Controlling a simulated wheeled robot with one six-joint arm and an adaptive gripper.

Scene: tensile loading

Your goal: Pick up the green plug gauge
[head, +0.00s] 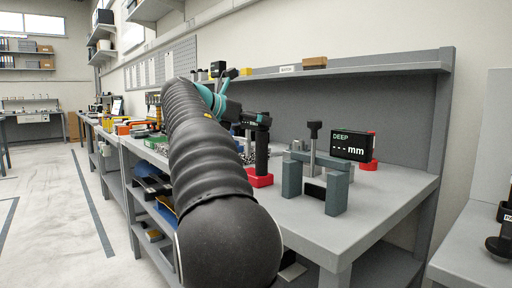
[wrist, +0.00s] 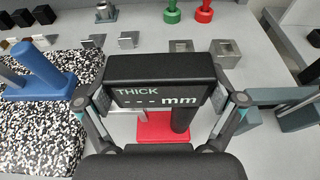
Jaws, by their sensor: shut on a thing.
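The green plug gauge (wrist: 172,12) stands at the top of the wrist view, just left of a similar red one (wrist: 203,12). My gripper (wrist: 162,98) is away from it, nearer the camera. Its fingers are shut on the sides of a black thickness gauge display (wrist: 160,70) reading "THICK --- mm". This gauge has a red foot (wrist: 158,126), which also shows in the head view (head: 262,180). I cannot tell whether the foot touches the bench. In the head view my arm hides much of the bench, and I cannot make out the green plug gauge there.
A blue post on a blue base (wrist: 38,70) stands on a speckled plate (wrist: 35,135) at the left. Small metal blocks (wrist: 225,52) lie beyond the gauge. A grey fixture (head: 318,180) and a "DEEP" display (head: 352,146) stand on the bench (head: 385,190) at right.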

